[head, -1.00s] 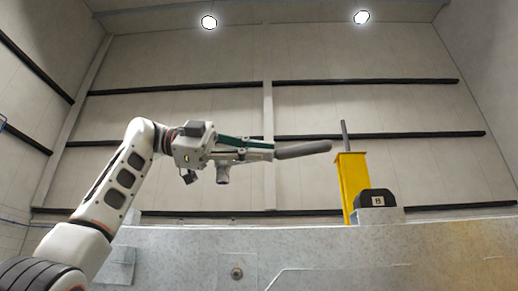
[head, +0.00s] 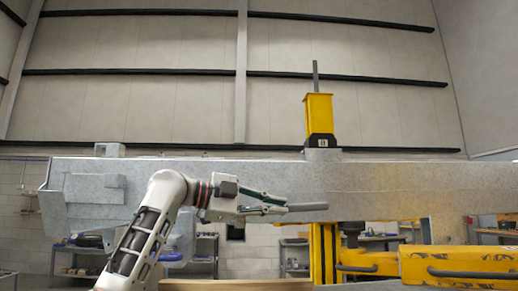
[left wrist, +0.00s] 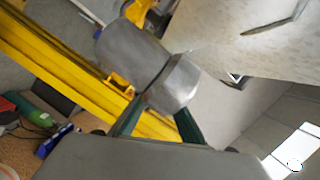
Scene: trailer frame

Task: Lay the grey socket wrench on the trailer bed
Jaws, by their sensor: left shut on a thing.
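My left gripper (head: 275,204) is shut on the grey socket wrench (head: 308,206). In the left wrist view the wrench (left wrist: 172,84) sits between the green-lined fingers (left wrist: 160,118). The grey metal trailer frame (head: 390,180) spans the head view. The wrench and gripper appear in front of its side, lower in the picture than its top edge. The top of the trailer bed is not visible in the head view. My right gripper is not in view.
Yellow beams (head: 455,264) lie low at the right. Shelving (head: 205,255) stands behind. A wooden surface (head: 235,285) shows at the bottom edge.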

